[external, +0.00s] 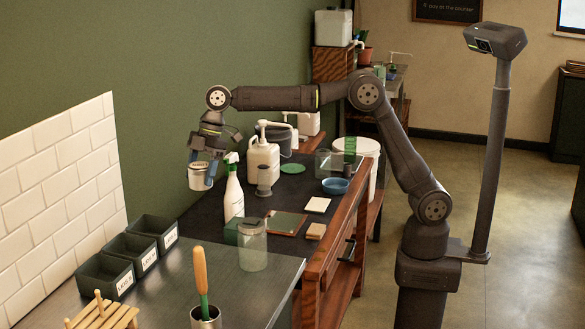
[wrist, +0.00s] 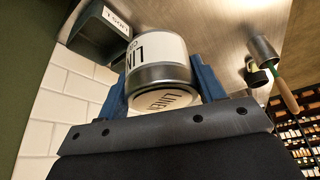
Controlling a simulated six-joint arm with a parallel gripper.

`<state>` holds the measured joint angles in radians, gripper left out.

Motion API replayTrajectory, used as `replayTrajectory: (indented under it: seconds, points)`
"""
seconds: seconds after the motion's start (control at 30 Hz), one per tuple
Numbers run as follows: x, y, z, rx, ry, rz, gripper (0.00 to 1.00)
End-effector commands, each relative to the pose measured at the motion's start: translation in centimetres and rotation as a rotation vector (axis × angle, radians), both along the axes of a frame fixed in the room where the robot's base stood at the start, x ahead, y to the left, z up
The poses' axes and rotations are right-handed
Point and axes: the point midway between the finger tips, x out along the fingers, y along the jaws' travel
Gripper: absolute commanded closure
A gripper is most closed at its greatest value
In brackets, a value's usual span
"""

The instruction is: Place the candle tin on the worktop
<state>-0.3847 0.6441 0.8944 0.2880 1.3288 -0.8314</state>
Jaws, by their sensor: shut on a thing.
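The candle tin (external: 199,175) is a small round metal tin with a white label. My gripper (external: 203,180) is shut on it and holds it above the left part of the worktop, near the green wall. In the wrist view the tin (wrist: 155,65) sits between my two blue fingertips (wrist: 160,88), its lettered label and a lettered round face showing. The worktop (external: 185,235) is a dark mat area with a grey metal surface (external: 170,290) in front. I cannot tell the exact height of the tin above it.
A white spray bottle (external: 234,195) stands just right of the tin. Dark labelled bins (external: 105,275) line the tiled wall. A glass jar (external: 253,247), a pump bottle (external: 262,165), a blue bowl (external: 335,186) and a metal cup with a wooden-handled tool (external: 205,318) also stand here. Bare metal lies between bins and jar.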

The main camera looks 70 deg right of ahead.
Motion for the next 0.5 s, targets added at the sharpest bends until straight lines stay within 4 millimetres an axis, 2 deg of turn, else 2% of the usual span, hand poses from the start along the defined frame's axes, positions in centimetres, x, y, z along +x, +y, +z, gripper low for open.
replayTrajectory:
  seconds: [0.3,0.5]
  points:
    - [0.0,-0.3,-7.0,-0.002,0.007,-0.006,0.64]
    - [0.1,-0.1,-10.1,-0.002,0.004,-0.005,0.64]
